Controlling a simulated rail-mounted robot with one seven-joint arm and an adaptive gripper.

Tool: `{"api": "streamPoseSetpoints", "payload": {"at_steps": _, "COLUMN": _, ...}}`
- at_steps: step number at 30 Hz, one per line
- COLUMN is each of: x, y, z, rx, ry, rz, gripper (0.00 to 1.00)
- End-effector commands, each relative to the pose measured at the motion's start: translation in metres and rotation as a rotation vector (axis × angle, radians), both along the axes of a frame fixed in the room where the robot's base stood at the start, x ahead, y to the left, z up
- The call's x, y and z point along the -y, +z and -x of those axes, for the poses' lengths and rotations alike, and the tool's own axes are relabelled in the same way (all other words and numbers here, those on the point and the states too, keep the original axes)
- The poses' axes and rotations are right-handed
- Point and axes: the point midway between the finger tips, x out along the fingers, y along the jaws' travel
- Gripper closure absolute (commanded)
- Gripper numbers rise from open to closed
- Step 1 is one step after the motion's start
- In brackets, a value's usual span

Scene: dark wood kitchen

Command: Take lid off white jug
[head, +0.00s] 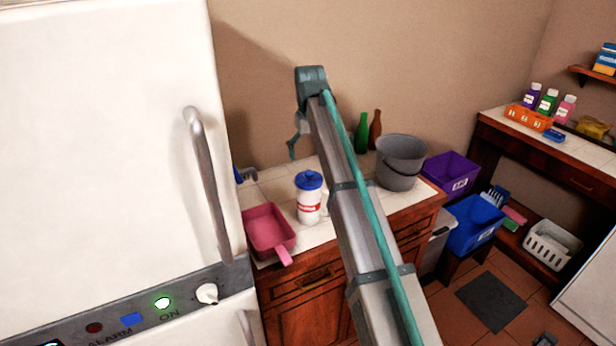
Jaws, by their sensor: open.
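The white jug (309,208) stands upright on the white-tiled counter (345,222), with red lettering on its front. Its blue lid (308,180) sits on top of it. My arm rises in front of the counter, just right of the jug, and covers part of the counter behind it. What shows of my gripper (296,136) is a small teal part left of the arm's upper end. It appears above the jug in the picture, apart from the lid, with nothing seen in it. The rest of it is hidden behind the arm.
A pink dustpan (268,231) lies left of the jug, near the counter's front edge. A grey bucket (401,162), a green bottle (362,134) and a brown bottle (375,130) stand to the right. The large white fridge (100,130) borders the counter's left.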

Motion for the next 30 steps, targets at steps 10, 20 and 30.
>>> {"api": "streamPoseSetpoints", "payload": {"at_steps": 10, "x": 0.0, "y": -0.029, "z": 0.001, "rx": 0.0, "ry": -0.002, "rz": 0.0, "gripper": 0.0}}
{"api": "streamPoseSetpoints", "payload": {"at_steps": 20, "x": -0.001, "y": -0.065, "z": 0.003, "rx": -0.001, "ry": -0.002, "rz": 0.0, "gripper": 0.0}}
{"api": "streamPoseSetpoints", "payload": {"at_steps": 30, "x": -0.001, "y": -0.077, "z": 0.002, "rx": 0.001, "ry": -0.002, "rz": 0.0, "gripper": 0.0}}
